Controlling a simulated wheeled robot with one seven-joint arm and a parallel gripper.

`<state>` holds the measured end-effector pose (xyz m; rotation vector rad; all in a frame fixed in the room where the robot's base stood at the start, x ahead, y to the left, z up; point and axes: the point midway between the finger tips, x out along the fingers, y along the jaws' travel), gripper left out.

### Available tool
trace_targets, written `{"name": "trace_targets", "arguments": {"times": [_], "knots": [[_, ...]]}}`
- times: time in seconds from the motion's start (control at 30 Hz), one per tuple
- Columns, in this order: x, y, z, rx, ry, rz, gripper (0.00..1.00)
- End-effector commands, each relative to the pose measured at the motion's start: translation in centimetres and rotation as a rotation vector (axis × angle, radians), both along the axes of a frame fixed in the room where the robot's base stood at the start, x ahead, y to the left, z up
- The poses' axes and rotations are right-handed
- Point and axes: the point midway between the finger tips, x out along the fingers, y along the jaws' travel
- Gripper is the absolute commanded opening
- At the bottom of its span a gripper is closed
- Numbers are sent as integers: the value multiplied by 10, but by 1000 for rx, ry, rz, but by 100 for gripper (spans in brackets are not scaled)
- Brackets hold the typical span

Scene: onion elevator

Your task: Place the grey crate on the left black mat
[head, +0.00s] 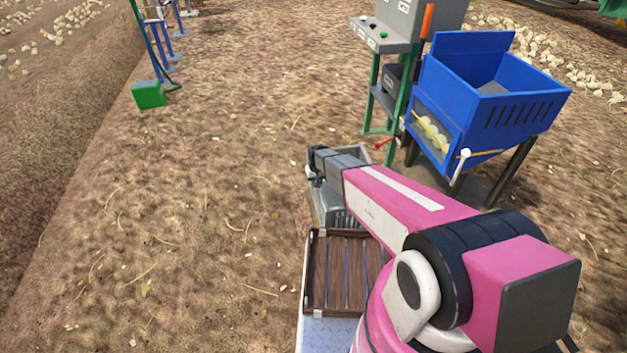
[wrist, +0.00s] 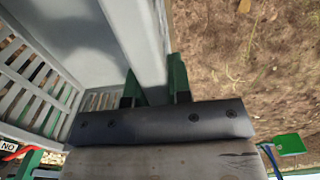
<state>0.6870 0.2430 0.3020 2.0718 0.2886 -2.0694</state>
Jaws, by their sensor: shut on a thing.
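The grey crate (head: 326,207) is in the middle of the head view, partly hidden behind my pink arm. My gripper (head: 316,168) is at the crate's left upper side. In the wrist view, my gripper's dark green fingers (wrist: 154,86) stand on either side of the grey crate's wall (wrist: 146,40), shut on it. The crate's slatted side (wrist: 40,85) and grey inside show at the left of that view. I see no onions in the visible part of the crate. No black mat shows in either view.
A brown slatted platform (head: 335,270) is just in front of the crate. A blue hopper (head: 480,95) with onions stands at right, beside a green-legged control stand (head: 375,95). A green box (head: 148,95) with a hose lies far left. Open soil fills the left middle.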

Motion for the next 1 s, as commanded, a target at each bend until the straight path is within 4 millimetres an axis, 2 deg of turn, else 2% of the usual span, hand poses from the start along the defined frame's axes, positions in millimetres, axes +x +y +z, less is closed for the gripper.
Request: {"name": "trace_targets", "arguments": {"times": [0.03, 0.2, 0.4, 0.63, 0.9, 1.0], "knots": [[-5, -10, -4, -2, 1, -1, 0], [-16, -34, -20, -2, 0, -1, 0], [-22, -50, -31, -2, -1, 2, 0], [-23, -53, -39, -2, -1, 2, 0], [-22, -52, -70, -2, -1, 2, 0], [-23, -52, -74, -2, -1, 2, 0]]}}
